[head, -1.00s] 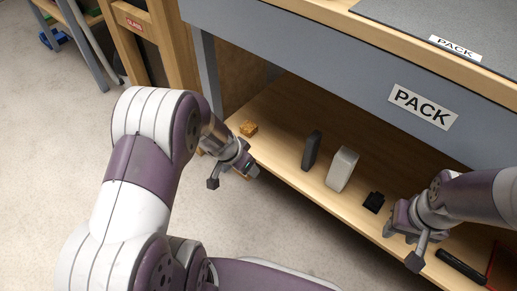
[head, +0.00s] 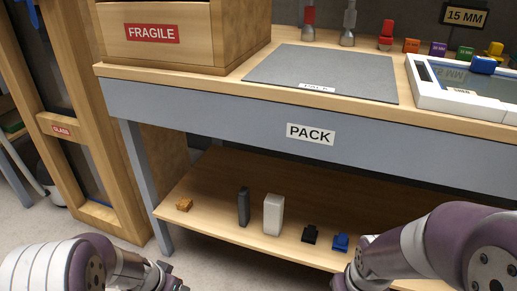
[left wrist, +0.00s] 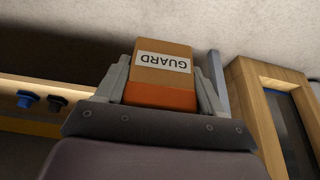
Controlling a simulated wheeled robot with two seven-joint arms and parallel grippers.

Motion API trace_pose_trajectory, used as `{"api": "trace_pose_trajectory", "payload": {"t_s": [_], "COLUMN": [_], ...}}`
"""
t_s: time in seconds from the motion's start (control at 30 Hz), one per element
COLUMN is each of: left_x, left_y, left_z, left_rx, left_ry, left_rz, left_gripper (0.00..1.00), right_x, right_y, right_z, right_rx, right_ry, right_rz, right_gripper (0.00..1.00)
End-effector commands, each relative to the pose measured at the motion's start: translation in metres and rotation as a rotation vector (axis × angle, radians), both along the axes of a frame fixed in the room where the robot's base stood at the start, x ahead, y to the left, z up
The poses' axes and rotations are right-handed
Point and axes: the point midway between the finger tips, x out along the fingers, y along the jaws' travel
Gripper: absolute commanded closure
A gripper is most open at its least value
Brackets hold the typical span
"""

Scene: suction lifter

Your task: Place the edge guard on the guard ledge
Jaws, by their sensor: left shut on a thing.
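The edge guard, a brown-and-orange block (left wrist: 163,75) with a white GUARD label, is between the fingers of my left gripper (left wrist: 160,66) in the left wrist view. The label reads upside down there. In the head view my left gripper (head: 172,281) is at the bottom edge, left of centre, and the guard cannot be made out. My right gripper (head: 346,282) is cut off at the bottom edge, in front of the lower shelf; its fingers are unclear. No ledge marked for the guard can be picked out.
The PACK bench (head: 230,118) has a lower shelf (head: 215,180) with an orange block (head: 184,204), a dark grey block (head: 244,207), a pale block (head: 273,214), a black piece (head: 310,234) and a blue piece (head: 340,242). A FRAGILE crate (head: 190,40) stands on top. A wooden GLASS frame (head: 85,150) stands left.

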Motion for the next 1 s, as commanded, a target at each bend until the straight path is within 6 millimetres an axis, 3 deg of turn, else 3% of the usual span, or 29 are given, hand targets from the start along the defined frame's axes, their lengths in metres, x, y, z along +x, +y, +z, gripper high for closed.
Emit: {"api": "trace_pose_trajectory", "payload": {"t_s": [0.23,0.33,0.77,1.0], "left_x": [0.006,0.014,0.081,0.111], "left_y": [-0.002,-0.002,-0.011,-0.034], "left_z": [0.012,0.026,0.161,0.225], "left_rx": [0.001,0.000,0.000,-0.001], "left_ry": [-0.002,-0.002,-0.002,0.003], "left_rz": [0.109,0.130,0.124,0.017], "left_gripper": [0.62,0.62,0.62,0.62], "right_x": [0.001,0.000,0.000,0.000], "right_y": [0.000,0.000,0.000,0.000], "right_z": [0.001,0.006,0.080,0.134], "right_rx": [0.000,0.000,0.000,0.000], "right_ry": [-0.001,-0.001,-0.001,-0.001], "right_rz": [0.000,0.000,0.000,0.000], "right_gripper": [0.57,0.57,0.57,0.57]}}
